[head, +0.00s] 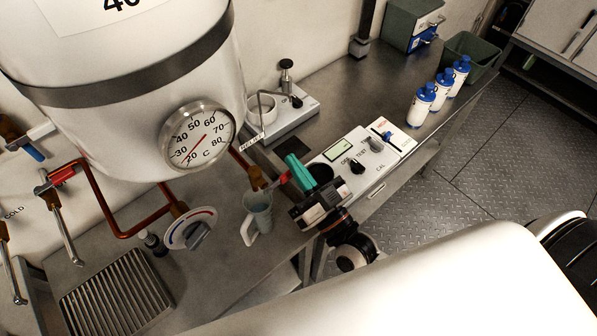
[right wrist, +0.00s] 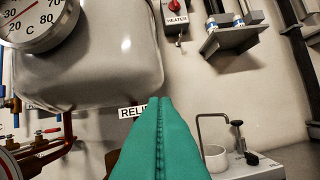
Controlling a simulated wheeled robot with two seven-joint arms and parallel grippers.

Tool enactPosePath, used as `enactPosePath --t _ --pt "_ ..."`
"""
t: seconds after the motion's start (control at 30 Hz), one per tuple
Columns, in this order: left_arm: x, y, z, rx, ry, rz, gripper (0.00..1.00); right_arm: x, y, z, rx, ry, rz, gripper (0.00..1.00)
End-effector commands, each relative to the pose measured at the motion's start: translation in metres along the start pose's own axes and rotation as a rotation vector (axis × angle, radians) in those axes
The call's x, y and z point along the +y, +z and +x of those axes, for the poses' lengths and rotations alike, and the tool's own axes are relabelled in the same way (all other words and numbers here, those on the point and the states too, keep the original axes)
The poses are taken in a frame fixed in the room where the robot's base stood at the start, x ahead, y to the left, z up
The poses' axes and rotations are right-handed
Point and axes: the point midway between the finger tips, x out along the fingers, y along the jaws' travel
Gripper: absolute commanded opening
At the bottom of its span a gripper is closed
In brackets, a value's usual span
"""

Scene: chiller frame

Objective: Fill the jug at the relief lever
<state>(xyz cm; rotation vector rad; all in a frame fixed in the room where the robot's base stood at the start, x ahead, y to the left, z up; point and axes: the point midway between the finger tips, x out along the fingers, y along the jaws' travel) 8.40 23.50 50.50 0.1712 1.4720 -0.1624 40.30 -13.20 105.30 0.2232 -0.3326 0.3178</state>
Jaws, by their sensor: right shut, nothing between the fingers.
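The grey-blue jug (head: 257,215) stands upright on the steel counter under a brown outlet (head: 257,179) below the white tank (head: 150,130). Its handle points toward the lower left. A red lever (head: 283,179) sits at that outlet, just left of my right gripper. My right gripper (head: 292,162) has teal fingers pressed together with nothing between them. Its tips are close to the lever; I cannot tell whether they touch it. In the right wrist view the shut fingers (right wrist: 157,101) partly cover the relief label (right wrist: 131,112). The jug's contents cannot be made out. My left gripper is not in view.
A dial thermometer (head: 198,135) is on the tank. A round knob plate (head: 190,229) and drain grate (head: 117,297) are left of the jug. A white meter box (head: 360,160) stands right of my gripper. Several blue-capped bottles (head: 421,104) stand farther back.

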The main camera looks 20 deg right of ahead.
Motion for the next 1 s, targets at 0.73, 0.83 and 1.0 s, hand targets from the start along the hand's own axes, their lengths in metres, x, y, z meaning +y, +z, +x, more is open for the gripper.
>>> enactPosePath --t 0.73,0.83,1.0 --pt "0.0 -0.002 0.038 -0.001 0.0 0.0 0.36 -0.005 0.002 -0.1 -0.002 -0.001 -0.002 0.0" --pt "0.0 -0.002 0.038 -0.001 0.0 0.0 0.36 -0.006 0.0 -0.1 0.003 -0.001 -0.004 0.0" --pt "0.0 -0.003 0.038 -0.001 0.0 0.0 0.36 -0.019 -0.052 -0.11 0.126 -0.012 -0.044 0.0"
